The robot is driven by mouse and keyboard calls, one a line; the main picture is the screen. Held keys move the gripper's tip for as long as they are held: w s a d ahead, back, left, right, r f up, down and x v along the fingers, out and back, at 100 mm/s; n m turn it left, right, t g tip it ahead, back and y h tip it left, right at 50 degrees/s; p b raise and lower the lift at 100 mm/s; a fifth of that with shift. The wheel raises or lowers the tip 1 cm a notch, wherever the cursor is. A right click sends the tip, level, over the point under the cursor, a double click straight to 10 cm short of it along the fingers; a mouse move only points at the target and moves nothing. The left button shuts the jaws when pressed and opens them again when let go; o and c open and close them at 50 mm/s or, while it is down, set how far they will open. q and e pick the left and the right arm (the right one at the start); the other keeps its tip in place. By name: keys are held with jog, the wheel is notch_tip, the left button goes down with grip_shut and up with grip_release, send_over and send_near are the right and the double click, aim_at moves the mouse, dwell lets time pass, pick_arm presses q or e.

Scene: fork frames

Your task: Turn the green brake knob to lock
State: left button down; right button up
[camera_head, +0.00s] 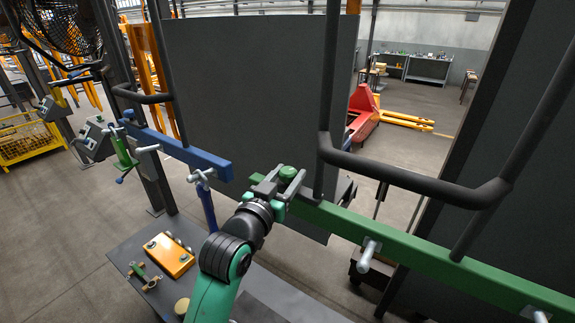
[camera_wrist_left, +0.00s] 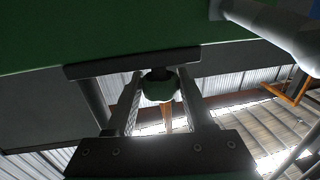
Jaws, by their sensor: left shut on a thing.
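The green brake knob (camera_head: 288,172) is round and sits at the left end of the green bar (camera_head: 420,255) in the head view. My left gripper (camera_head: 279,185) is at that end of the bar, with its fingers on either side of the knob. In the left wrist view the dark green knob (camera_wrist_left: 159,86) shows between the two fingers (camera_wrist_left: 162,100), and my left gripper is shut on it. The green bar (camera_wrist_left: 100,30) fills the top of that view. The knob's exact angle cannot be told. My right gripper is not in view.
A blue bar (camera_head: 190,153) with a grey handle lies left of the gripper. A dark tubular rail (camera_head: 400,178) rises over the green bar. A grey table (camera_head: 140,245) below holds a yellow box (camera_head: 168,255). A dark panel (camera_head: 250,90) stands behind.

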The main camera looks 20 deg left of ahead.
pick_arm(q)
jog(key=shift+d+n+y, duration=0.2)
jog(key=shift+n+y, duration=0.3)
jog(key=shift+y, duration=0.3)
jog(key=n+y, duration=0.1)
jog(key=y+b, duration=0.1)
jog(key=shift+f+n+y+b, duration=0.25)
jog(key=shift+n+y+b, duration=0.05)
jog(key=shift+n+y, duration=0.1)
jog(key=shift+n+g+y, duration=0.4)
jog(key=shift+n+y, duration=0.1)
jog(key=shift+y, duration=0.2)
jog(key=shift+r+n+y, duration=0.2)
jog(key=shift+n+y, duration=0.1)
jog(key=shift+y, duration=0.3)
jog(key=n+g+y+p, duration=0.1)
jog(key=p, duration=0.2)
jog(key=n+g+y+p, duration=0.1)
jog(key=y+p, duration=0.1)
jog(key=p, duration=0.1)
jog(key=shift+a+r+n+y, duration=0.15)
jog(key=shift+r+n+y, duration=0.05)
jog(key=shift+n+y, duration=0.1)
jog(key=shift+f+n+g+y+p, duration=0.3)
jog(key=shift+p, duration=0.15)
jog(key=shift+f, duration=0.1)
jog(key=shift+c, duration=1.4)
grip_release()
jog(key=shift+a, duration=0.1)
